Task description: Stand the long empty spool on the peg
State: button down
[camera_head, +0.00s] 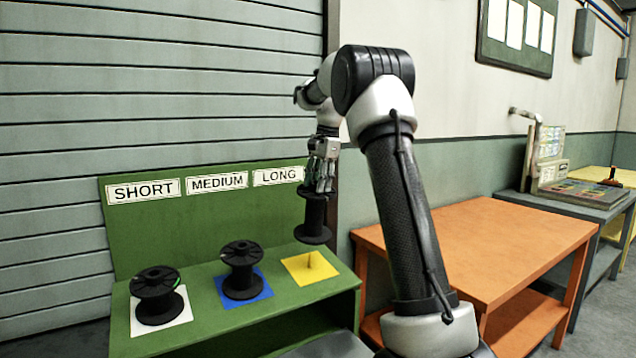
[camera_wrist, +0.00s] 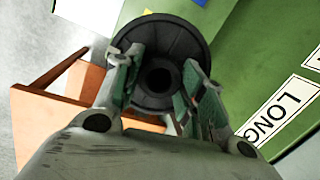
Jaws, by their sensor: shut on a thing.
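My gripper (camera_head: 322,180) is shut on the long black spool (camera_head: 313,218) and holds it upright by its upper part. The spool hangs above the yellow square (camera_head: 298,270) on the green bench, under the LONG sign (camera_head: 279,176). A thin peg (camera_head: 309,260) rises from the yellow square, apart from and just below the spool's lower flange. In the wrist view the spool's flange (camera_wrist: 187,40) and its dark centre hole show between the fingers (camera_wrist: 165,80). The peg is hidden there.
A black spool (camera_head: 157,294) stands on the white square under SHORT (camera_head: 143,190). Another (camera_head: 242,270) stands on the blue square under MEDIUM (camera_head: 217,183). The green back board (camera_head: 125,240) rises behind them. An orange table (camera_head: 490,245) stands to the right.

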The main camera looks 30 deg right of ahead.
aim_at(316, 198)
jog(key=shift+f, duration=0.1)
jog(key=shift+w+f, duration=0.25)
jog(key=shift+f, duration=1.15)
jog(key=shift+w+f, duration=0.2)
jog(key=shift+f, duration=1.15)
notch_tip(316, 198, down, 7)
jog(key=w, duration=0.1)
dwell(1.8)
jog(key=c, duration=0.8)
grip_release()
jog(key=shift+w, duration=0.1)
jog(key=r, duration=0.4)
jog(key=s+d+r, duration=0.1)
jog(key=r, duration=0.7)
jog(key=shift+s+d, duration=0.15)
jog(key=shift+s, duration=0.2)
jog(key=shift+f, duration=0.1)
